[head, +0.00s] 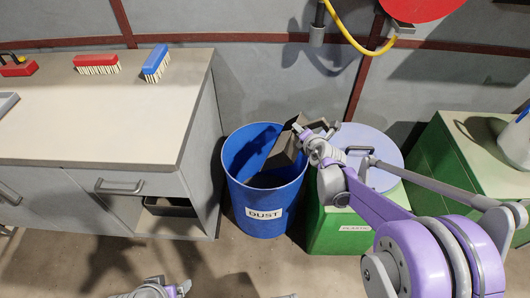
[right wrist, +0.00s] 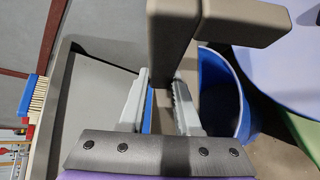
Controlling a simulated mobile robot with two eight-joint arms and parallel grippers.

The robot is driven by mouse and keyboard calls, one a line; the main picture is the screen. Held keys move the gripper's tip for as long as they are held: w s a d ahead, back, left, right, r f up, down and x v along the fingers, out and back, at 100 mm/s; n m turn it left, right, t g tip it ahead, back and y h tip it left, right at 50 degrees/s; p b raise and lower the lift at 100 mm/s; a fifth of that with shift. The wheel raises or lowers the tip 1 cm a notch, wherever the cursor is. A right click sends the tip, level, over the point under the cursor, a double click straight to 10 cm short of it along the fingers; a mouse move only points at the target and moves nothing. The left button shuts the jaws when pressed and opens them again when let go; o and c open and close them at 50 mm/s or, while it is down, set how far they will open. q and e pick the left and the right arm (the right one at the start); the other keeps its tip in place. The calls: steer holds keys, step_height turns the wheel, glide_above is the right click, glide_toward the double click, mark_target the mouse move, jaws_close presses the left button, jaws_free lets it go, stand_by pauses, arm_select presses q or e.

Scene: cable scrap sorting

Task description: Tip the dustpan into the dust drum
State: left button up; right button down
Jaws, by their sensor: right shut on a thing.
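The blue dust drum (head: 266,208), labelled DUST, stands on the floor between the workbench and a green bin. My right gripper (head: 303,131) is shut on the grey-brown dustpan (head: 283,152) above the drum's right rim. The dustpan is steeply tilted, with its pan over the drum's mouth. The right wrist view shows a thick part of the dustpan (right wrist: 166,38) by the fingers and the drum (right wrist: 243,92) to the right. I cannot see any debris falling. Part of my left gripper (head: 155,291) shows at the bottom edge; its fingers are not clear.
The workbench (head: 110,131) on the left carries a red brush (head: 96,63) and a blue brush (head: 156,63). The green bin (head: 341,224) with a pale lilac lid (head: 376,140) stands right of the drum. A green cabinet (head: 447,160) is farther right.

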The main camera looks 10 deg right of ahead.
steer(key=s+d+m+t+p, duration=0.1)
steer(key=p, duration=0.1)
steer(key=s+d+r+m+t+y+p, duration=0.1)
steer(key=d+p, duration=0.1)
steer(key=shift+s+d+r+y, duration=0.15)
steer(key=shift+s+d+y, duration=0.05)
steer(key=shift+d+y, duration=0.1)
steer(key=shift+a, duration=0.1)
steer(key=shift+s+d+f+m+t+y+b, duration=0.15)
steer(key=shift+s+d+f+m+t+b, duration=0.05)
steer(key=shift+s+d+m+t+b, duration=0.2)
steer(key=shift+s+d+f+m+t+y+b, duration=0.2)
steer(key=shift+d+m+t+b, duration=0.1)
steer(key=shift+d+t, duration=0.15)
steer(key=shift+r, duration=0.1)
